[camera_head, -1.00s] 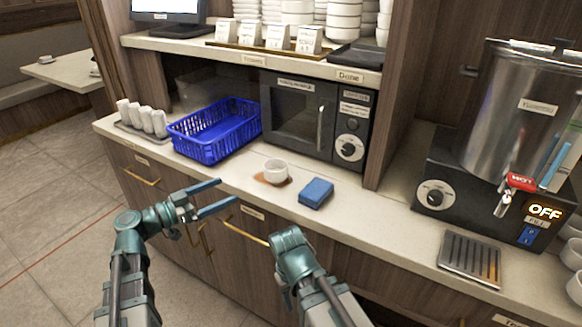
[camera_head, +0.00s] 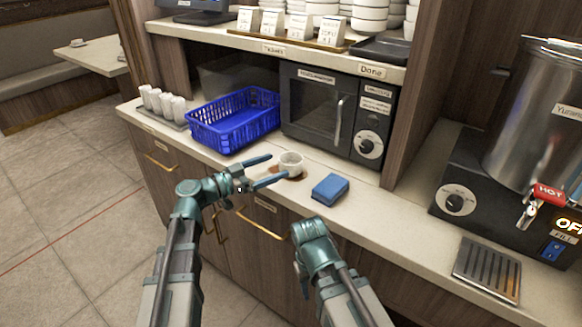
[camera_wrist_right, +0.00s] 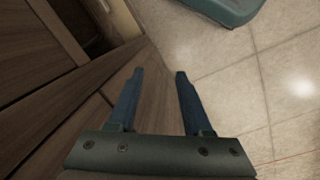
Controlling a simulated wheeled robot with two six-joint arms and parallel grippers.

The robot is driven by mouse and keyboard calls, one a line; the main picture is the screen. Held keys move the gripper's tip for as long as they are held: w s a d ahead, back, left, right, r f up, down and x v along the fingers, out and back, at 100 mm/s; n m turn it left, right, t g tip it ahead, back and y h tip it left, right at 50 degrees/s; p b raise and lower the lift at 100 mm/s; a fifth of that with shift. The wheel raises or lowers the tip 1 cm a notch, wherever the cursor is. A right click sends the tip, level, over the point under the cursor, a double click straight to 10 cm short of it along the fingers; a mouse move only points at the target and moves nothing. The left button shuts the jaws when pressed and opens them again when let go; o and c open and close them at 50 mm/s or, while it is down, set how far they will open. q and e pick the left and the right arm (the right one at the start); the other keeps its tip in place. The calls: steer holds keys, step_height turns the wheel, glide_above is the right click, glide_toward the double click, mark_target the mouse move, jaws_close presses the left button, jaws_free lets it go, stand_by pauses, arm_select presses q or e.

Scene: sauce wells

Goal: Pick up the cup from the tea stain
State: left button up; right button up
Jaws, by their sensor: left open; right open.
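The white cup (camera_head: 291,163) stands upright on the counter, on a brown tea stain (camera_head: 299,175) that shows around its base. My left gripper (camera_head: 270,170) is open, its two fingers pointing right toward the cup. The fingertips are close to the cup's left side; I cannot tell whether the nearer finger touches it. In the head view my right arm is low at the front of the counter and its fingers are hidden. In the right wrist view my right gripper (camera_wrist_right: 158,82) is open and empty, above the floor beside the wooden cabinet front.
A blue sponge (camera_head: 330,189) lies right of the cup. A blue basket (camera_head: 234,139) is behind left, beside several white cups on a tray. A microwave (camera_head: 318,110) stands behind. A boiler (camera_head: 540,110) and drip tray (camera_head: 487,270) are at right.

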mark_target(280, 165)
arm_select(q)
steer(key=shift+w+d, duration=0.1)
steer(key=shift+d, duration=0.15)
steer(key=x, duration=0.5)
steer(key=shift+d+f, duration=0.1)
steer(key=shift+f, duration=0.15)
steer(key=shift+c, duration=0.2)
steer(key=c, duration=1.2)
steer(key=shift+r, duration=0.15)
